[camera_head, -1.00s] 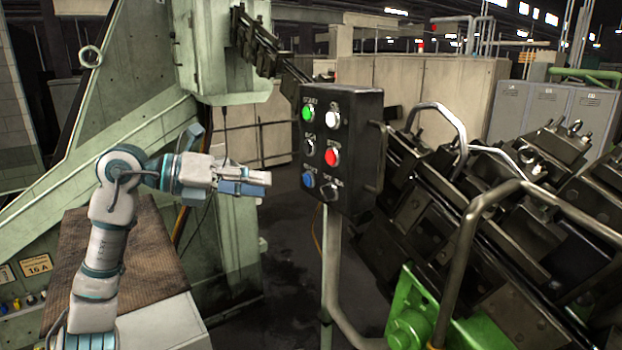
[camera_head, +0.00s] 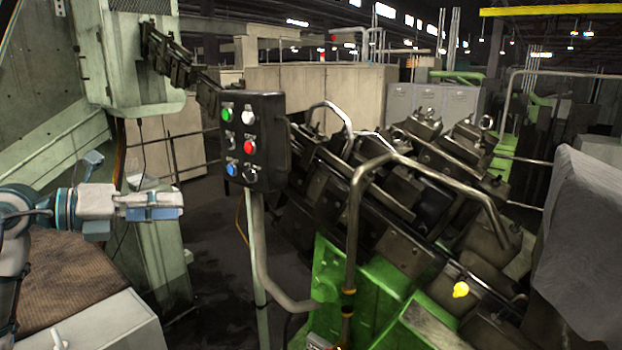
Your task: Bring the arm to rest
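My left arm (camera_head: 30,222) comes in from the left, and its upper links are cut off by the frame edge. My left gripper (camera_head: 172,207) reaches to the right, roughly level. Its white and blue fingers lie close together and look shut, with nothing visible between them. It is left of the black control box (camera_head: 254,142), with a clear gap between them. The box carries a green, a white, a red and a blue button among several controls. My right gripper is not in view.
The box stands on a grey post (camera_head: 258,245). Behind and right of it is a dark bolt-forming machine (camera_head: 385,190) with bent metal rails and a green base (camera_head: 375,290). A brown mat (camera_head: 70,275) lies on a pale cabinet (camera_head: 110,325) below my arm. A grey cover (camera_head: 585,240) hangs at the right.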

